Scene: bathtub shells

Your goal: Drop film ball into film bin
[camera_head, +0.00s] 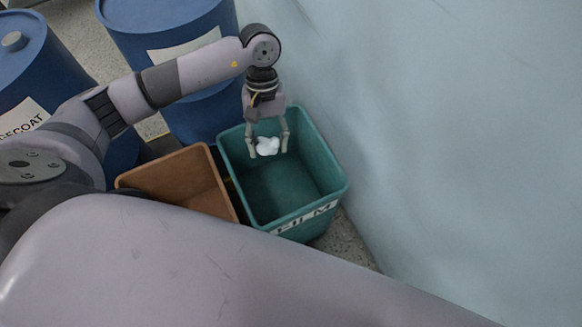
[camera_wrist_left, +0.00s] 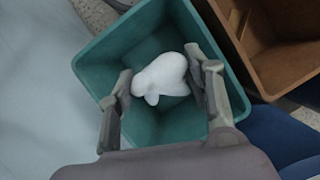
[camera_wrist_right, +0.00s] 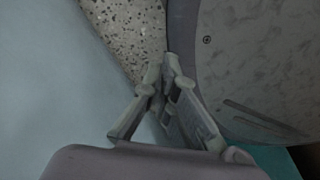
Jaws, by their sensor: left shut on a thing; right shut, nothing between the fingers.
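The white crumpled film ball (camera_head: 267,146) is between the fingers of my left gripper (camera_head: 268,148), which is shut on it. They are over the opening of the teal film bin (camera_head: 325,195), near its back left part. The bin has a label on its front that reads FILM. In the left wrist view, the film ball (camera_wrist_left: 162,76) sits between the fingertips with the bin (camera_wrist_left: 95,62) below and around it. My right gripper (camera_wrist_right: 165,75) is shut and empty in the right wrist view, and hidden in the head view.
A brown bin (camera_head: 185,175) stands directly left of the film bin. Blue drums (camera_head: 150,20) with labels stand behind and to the left. A large pale blue surface (camera_head: 450,120) rises close on the right. A strip of speckled floor (camera_head: 345,240) shows between it and the bin.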

